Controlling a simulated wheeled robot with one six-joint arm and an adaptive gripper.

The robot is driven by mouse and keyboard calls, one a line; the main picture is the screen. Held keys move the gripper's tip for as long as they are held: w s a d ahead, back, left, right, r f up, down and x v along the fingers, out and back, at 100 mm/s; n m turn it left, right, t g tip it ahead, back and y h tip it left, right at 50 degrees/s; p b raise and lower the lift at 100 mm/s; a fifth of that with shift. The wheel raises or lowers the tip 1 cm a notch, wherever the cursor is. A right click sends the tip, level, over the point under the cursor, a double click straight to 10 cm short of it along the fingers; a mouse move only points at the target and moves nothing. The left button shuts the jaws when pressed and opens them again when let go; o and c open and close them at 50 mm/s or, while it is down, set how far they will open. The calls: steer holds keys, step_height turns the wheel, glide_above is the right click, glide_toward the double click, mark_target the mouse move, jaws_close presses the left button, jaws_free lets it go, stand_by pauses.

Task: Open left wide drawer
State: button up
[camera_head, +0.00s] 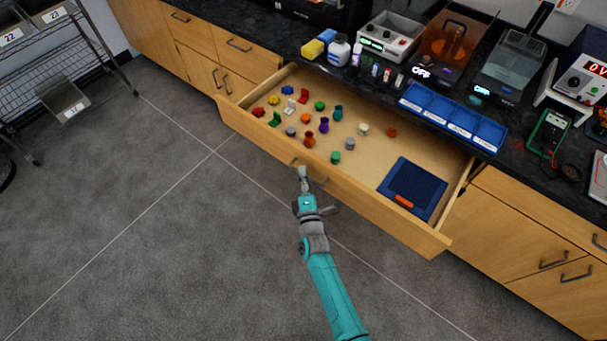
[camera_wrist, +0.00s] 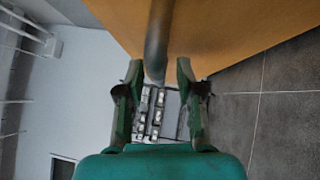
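The wide drawer (camera_head: 380,210) is pulled far out from the wooden cabinet, and its inside shows in the head view. Several small coloured pieces lie in it, with a dark blue flat item (camera_head: 412,188) at its right end. My gripper (camera_head: 302,172) is at the middle of the drawer front. In the wrist view, the grey bar handle (camera_wrist: 158,40) reaches down between the fingertips of my gripper (camera_wrist: 158,72). The fingers are apart, with a gap on each side of the handle. The wooden drawer front (camera_wrist: 230,30) is close behind the handle.
The dark countertop (camera_head: 385,85) above holds blue bins (camera_head: 450,118), bottles and lab devices. Closed drawers and doors flank the open drawer. A wire shelf rack (camera_head: 60,50) stands at the far left. The grey floor (camera_head: 130,220) in front is clear.

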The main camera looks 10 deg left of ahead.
steer(key=v, duration=1.1)
steer(key=shift+s, duration=0.25)
steer(key=s+d+r+m+g+h, duration=0.15)
steer(key=s+d+m, duration=0.35)
steer(key=s+d, duration=0.5)
steer(key=s+d+r+m+h, duration=0.1)
steer(key=s+d+r+m, duration=0.2)
steer(key=s+d+m, duration=0.65)
steer(key=s+d+r+m+g+h, duration=0.2)
steer(key=s+r+m, duration=0.6)
steer(key=s+r, duration=0.7)
steer(key=shift+s+d+r+h, duration=0.4)
steer(key=shift+s+d, duration=0.25)
steer(key=shift+s, duration=0.7)
steer(key=shift+g, duration=0.25)
stand_by(1.6)
